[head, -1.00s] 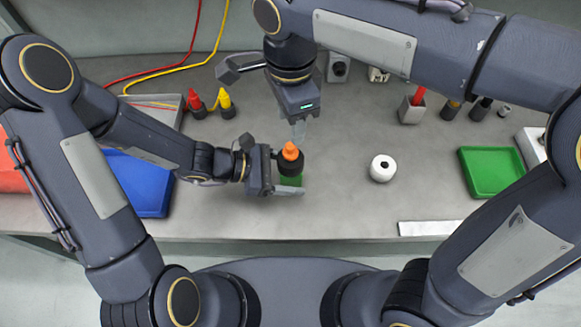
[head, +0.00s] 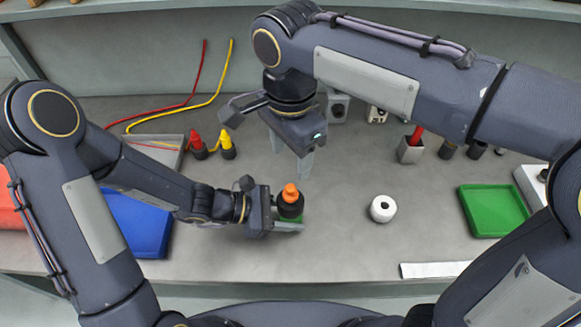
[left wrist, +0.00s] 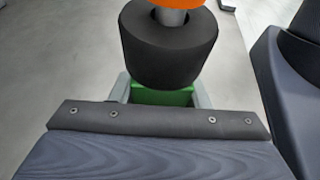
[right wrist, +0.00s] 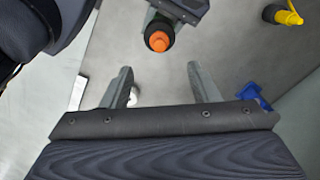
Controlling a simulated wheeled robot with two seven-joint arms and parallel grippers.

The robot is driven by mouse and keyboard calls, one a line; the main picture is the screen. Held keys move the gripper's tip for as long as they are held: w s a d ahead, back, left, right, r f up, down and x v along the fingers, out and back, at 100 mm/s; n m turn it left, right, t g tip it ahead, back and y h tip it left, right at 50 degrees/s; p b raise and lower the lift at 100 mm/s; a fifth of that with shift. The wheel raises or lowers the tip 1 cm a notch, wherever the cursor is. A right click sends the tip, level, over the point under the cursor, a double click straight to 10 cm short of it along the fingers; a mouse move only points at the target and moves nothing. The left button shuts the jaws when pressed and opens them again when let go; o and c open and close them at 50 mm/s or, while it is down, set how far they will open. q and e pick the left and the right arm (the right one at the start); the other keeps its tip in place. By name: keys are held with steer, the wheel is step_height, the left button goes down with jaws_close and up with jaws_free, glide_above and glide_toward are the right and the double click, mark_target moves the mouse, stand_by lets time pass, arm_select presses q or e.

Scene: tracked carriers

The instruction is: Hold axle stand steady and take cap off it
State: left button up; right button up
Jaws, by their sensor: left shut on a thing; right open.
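The axle stand (head: 291,218) has a green base, with a black round part (head: 291,207) and an orange cap (head: 290,192) on top. It stands upright at the table's front. My left gripper (head: 288,226) is shut on the green base (left wrist: 165,97); the black part (left wrist: 168,55) and the cap's lower edge (left wrist: 172,4) show above it in the left wrist view. My right gripper (head: 306,165) is open and empty, behind and above the cap. In the right wrist view the cap (right wrist: 160,41) lies beyond its spread fingers (right wrist: 160,87), apart from them.
A white roll (head: 383,208) stands right of the stand. A green tray (head: 494,211) is farther right, a blue bin (head: 138,222) at left. Table between the roll and green tray is clear.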

mark_target(290, 187)
step_height(290, 187, down, 10)
steer(key=n, duration=0.2)
steer(key=shift+n, duration=0.3)
stand_by(0.3)
steer(key=c, duration=1.2)
steer(key=shift+r, duration=0.2)
steer(key=shift+r, duration=0.95)
